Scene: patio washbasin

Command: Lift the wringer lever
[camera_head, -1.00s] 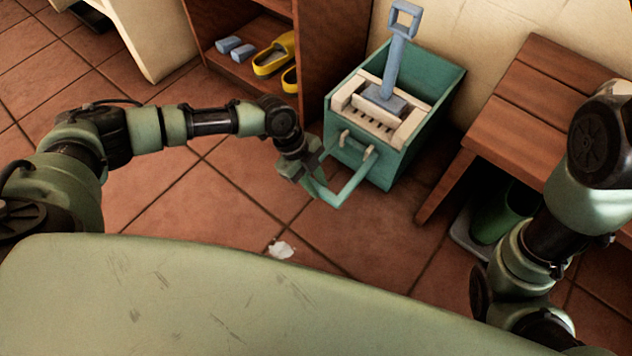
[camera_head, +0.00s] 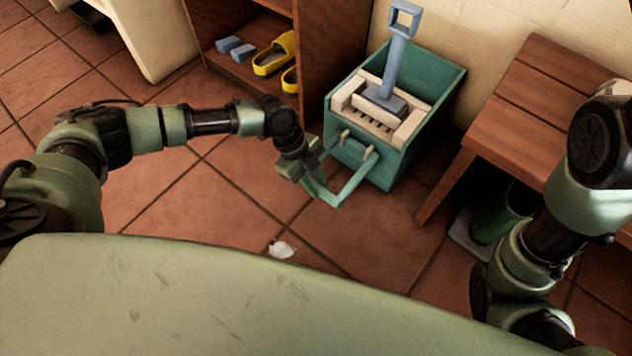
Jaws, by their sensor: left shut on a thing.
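A teal mop bucket (camera_head: 395,165) stands on the tiles against the wall, with a cream slotted wringer (camera_head: 409,132) in its top. The blue wringer lever (camera_head: 394,65) stands nearly upright from the wringer, with a square loop grip at its top. A green bail handle (camera_head: 352,181) juts forward and down from the bucket's front. My left gripper (camera_head: 314,182) is shut on the left side of this bail handle; the fingertips are small and partly hidden. It is well apart from the blue lever. My right arm shows at the right edge, but its gripper is not visible.
A brown shelf unit (camera_head: 310,60) with yellow clogs (camera_head: 274,54) stands left of the bucket. A wooden bench (camera_head: 533,100) stands to the right, with a green boot (camera_head: 503,212) below it. A white scrap (camera_head: 282,250) lies on the open floor in front.

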